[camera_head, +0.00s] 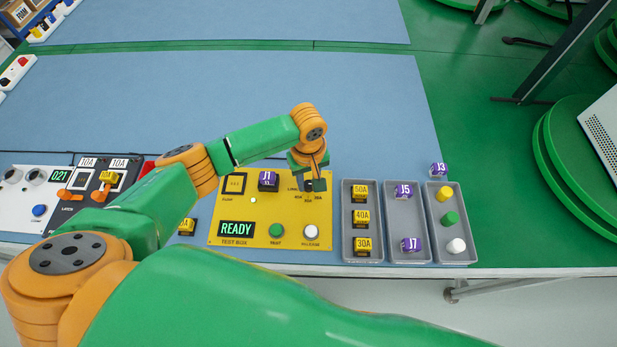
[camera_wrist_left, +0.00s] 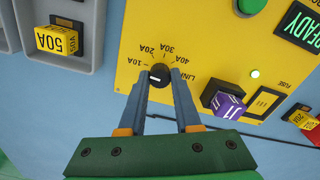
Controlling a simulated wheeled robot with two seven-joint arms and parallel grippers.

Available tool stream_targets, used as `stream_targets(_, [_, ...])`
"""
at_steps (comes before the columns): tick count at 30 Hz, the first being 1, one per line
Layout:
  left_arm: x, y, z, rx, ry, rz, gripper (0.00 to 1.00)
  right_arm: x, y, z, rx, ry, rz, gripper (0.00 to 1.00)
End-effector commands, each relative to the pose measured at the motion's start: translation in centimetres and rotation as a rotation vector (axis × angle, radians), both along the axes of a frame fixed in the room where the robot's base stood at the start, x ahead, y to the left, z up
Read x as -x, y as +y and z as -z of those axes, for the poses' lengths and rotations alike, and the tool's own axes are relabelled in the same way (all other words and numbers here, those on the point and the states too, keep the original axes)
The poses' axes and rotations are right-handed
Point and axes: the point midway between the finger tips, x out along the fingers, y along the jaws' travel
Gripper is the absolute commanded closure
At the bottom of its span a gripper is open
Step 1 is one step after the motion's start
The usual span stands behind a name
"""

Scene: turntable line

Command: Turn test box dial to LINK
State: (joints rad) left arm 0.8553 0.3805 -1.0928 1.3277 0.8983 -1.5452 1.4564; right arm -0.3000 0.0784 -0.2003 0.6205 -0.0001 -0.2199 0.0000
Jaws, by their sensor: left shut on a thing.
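The yellow test box (camera_head: 277,203) lies on the blue bench top, and its display reads READY. Its round black dial (camera_wrist_left: 160,74) shows in the left wrist view, ringed by the labels 10A, 20A, 30A, 40A and LINK, seen upside down. A white mark shows on the dial's face, but I cannot tell surely which label it points at. My left gripper (camera_head: 315,184) is over the upper right of the box and hides most of the dial in the head view. In the left wrist view its two fingers (camera_wrist_left: 160,76) are shut on the dial. My right gripper is not in view.
A purple J1 block (camera_head: 268,181) sits on the box, left of my gripper. To the right stand grey trays with amp blocks (camera_head: 361,216), purple blocks (camera_head: 403,191) and coloured pegs (camera_head: 450,218). A green button (camera_head: 276,230) and white button (camera_head: 311,231) line the box's front. The bench behind is clear.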

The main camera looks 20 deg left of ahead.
Motion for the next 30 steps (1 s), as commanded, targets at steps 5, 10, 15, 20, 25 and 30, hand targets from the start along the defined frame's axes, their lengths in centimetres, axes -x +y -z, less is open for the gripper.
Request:
stream_targets(5, [0.2,0.0,-0.4,-0.002,0.006,0.125,1.0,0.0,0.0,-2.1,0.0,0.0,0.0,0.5])
stream_targets(10, [0.2,0.0,-0.3,-0.001,0.008,0.284,1.0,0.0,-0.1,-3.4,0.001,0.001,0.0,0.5])
stream_targets(15, [0.1,-0.1,-0.2,0.0,0.006,0.446,1.0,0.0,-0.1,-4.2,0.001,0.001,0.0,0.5])
stream_targets(20, [0.1,-0.1,-0.1,0.0,0.006,0.598,1.0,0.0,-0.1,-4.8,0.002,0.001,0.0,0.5])
stream_targets(25, [0.1,-0.1,-0.1,-0.001,0.005,0.76,1.0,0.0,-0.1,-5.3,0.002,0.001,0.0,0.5])
stream_targets(30, [0.1,-0.1,0.0,-0.001,0.005,0.922,1.0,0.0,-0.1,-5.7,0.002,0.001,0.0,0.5])
